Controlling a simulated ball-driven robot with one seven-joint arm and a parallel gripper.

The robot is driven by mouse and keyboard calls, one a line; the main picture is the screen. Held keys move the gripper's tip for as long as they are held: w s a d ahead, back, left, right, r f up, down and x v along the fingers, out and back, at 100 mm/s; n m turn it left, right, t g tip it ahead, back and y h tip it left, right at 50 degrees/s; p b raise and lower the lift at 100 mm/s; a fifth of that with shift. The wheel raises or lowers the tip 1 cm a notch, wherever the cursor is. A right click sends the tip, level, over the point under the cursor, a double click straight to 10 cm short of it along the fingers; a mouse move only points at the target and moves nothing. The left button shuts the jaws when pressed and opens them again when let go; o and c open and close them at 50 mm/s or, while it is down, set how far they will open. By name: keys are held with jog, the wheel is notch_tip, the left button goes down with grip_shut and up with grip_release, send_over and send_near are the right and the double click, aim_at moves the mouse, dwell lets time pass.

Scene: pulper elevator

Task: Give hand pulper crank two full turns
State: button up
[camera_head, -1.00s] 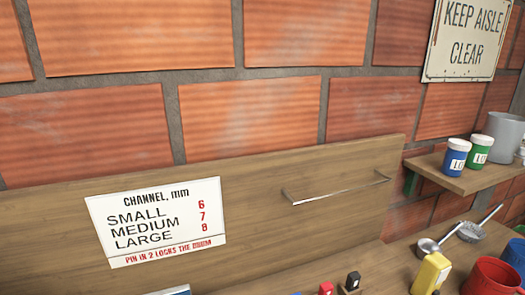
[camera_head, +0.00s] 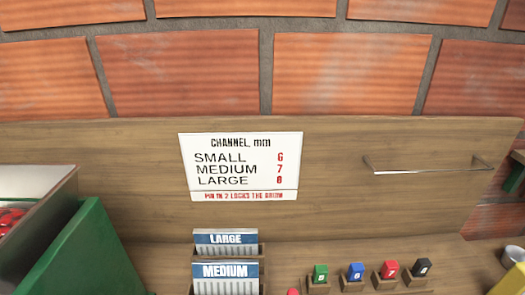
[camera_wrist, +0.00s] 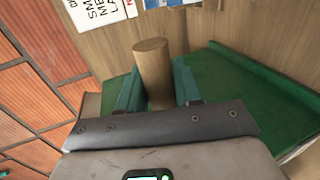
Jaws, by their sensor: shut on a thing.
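In the wrist view, a round wooden crank handle (camera_wrist: 153,72) stands between the two teal fingers of my gripper (camera_wrist: 158,84), which is shut on it. The rest of the crank is hidden. Green metal (camera_wrist: 248,92) of the pulper fills the right of that view. In the head view, a green panel (camera_head: 85,258) stands at the lower left beside a metal hopper (camera_head: 45,190) with red cherries (camera_head: 10,218) in it. My gripper does not show in the head view.
A sign (camera_head: 240,166) listing channel sizes hangs on the wooden backboard, with a metal rail (camera_head: 425,168) to its right. Cards marked LARGE (camera_head: 226,243) and MEDIUM (camera_head: 225,276) stand below. Several coloured pegs (camera_head: 356,271) stand in wooden blocks right of them.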

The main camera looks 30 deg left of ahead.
jog(key=shift+f, duration=0.2)
jog(key=shift+s+d+f+b, duration=0.15)
jog(key=shift+f+b, duration=0.3)
jog(key=shift+f, duration=0.45)
jog(key=shift+s+f+b, duration=0.1)
jog(key=shift+f+b, duration=0.3)
jog(key=shift+f, duration=0.45)
jog(key=f, duration=0.1)
jog(key=f+b, duration=0.1)
jog(key=w+f+b, duration=0.1)
jog(key=shift+a+f, duration=0.2)
jog(key=shift+a, duration=0.05)
jog(key=shift+f, duration=0.1)
